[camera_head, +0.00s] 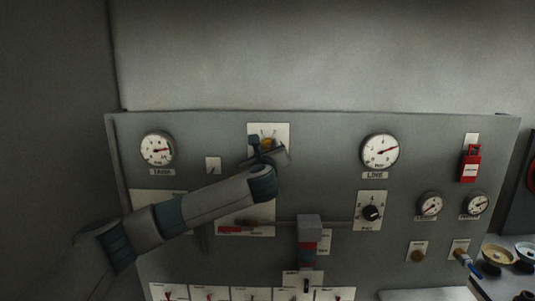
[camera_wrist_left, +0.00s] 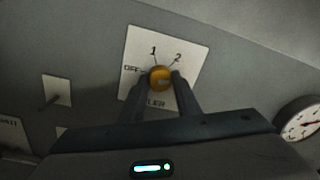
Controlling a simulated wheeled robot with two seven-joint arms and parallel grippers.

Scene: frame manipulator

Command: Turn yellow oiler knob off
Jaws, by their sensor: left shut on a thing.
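The yellow oiler knob (camera_wrist_left: 160,77) sits on a white plate (camera_wrist_left: 187,52) marked OFF, 1 and 2, with the lower label partly hidden. My left gripper (camera_wrist_left: 160,84) has a finger on each side of the knob and is shut on it. In the head view the knob (camera_head: 267,143) shows just above my left gripper (camera_head: 268,152), which covers the lower part of the plate (camera_head: 283,130). I cannot tell clearly which mark the knob points to. My right gripper is not in view.
Gauges (camera_head: 157,149) and (camera_head: 380,152) flank the plate on the grey panel. A small toggle (camera_wrist_left: 54,97) is left of the plate.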

